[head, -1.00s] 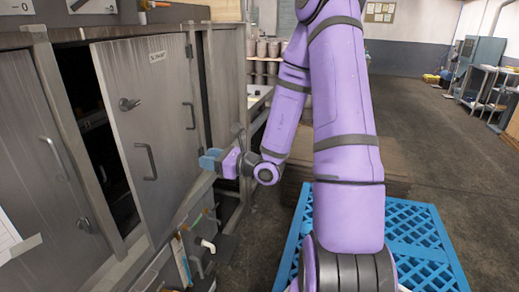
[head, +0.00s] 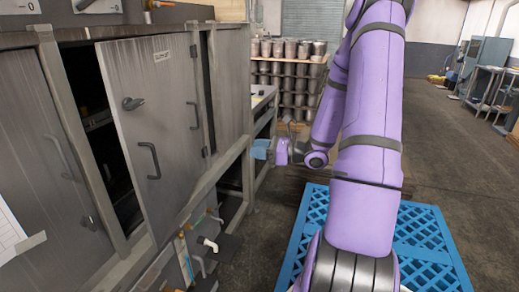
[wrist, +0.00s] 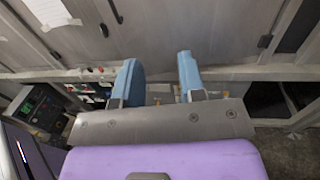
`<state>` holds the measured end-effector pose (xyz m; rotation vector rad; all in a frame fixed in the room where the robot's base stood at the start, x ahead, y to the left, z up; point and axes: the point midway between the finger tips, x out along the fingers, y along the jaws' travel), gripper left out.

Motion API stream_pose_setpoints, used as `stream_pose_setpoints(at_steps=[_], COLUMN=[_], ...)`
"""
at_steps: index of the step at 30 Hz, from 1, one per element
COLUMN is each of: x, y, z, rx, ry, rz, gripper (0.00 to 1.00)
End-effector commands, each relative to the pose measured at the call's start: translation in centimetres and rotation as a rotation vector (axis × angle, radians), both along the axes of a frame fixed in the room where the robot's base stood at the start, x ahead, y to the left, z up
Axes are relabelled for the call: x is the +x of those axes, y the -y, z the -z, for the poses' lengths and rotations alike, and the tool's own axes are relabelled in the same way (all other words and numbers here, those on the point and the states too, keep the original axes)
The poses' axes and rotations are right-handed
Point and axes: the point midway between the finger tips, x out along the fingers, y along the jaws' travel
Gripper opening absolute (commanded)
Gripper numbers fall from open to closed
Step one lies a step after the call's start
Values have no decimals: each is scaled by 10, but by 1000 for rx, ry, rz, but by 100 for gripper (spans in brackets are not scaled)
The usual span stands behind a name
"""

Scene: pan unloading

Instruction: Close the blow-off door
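The blow-off door (head: 170,85) is a grey metal panel with a small label at its top, a dark latch and a curved handle (head: 148,161). It stands ajar, with a dark gap along its left edge and hinges on its right side. My gripper (head: 262,149) is to the right of the door, apart from it and clear of the handle. In the wrist view my gripper (wrist: 160,78) has its two blue fingers spread with nothing between them. Grey cabinet panels show beyond the fingers; I cannot tell which one is the blow-off door.
A blue slatted pallet (head: 432,240) lies on the floor below my arm. Stacked metal cups (head: 290,85) stand on shelves behind. Pipes and valves (head: 208,243) jut out below the door. A control box with a display (wrist: 38,108) shows at the wrist view's left. Open floor is at right.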

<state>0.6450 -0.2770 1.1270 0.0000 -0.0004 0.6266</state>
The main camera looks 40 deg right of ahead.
Motion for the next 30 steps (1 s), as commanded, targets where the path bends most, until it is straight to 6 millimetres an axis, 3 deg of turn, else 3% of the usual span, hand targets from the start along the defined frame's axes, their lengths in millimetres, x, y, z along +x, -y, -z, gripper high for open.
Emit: stream_pose_setpoints(at_steps=[10,15,20,23,30], x=[-1,-1,4,16,53], y=[3,3,-3,-19,-80], z=[0,0,0,0,2], rx=[0,0,1,3,5], ry=[0,0,-1,-1,-4], rz=[-1,-1,-7,-21,-61], gripper=[37,0,0,0,0])
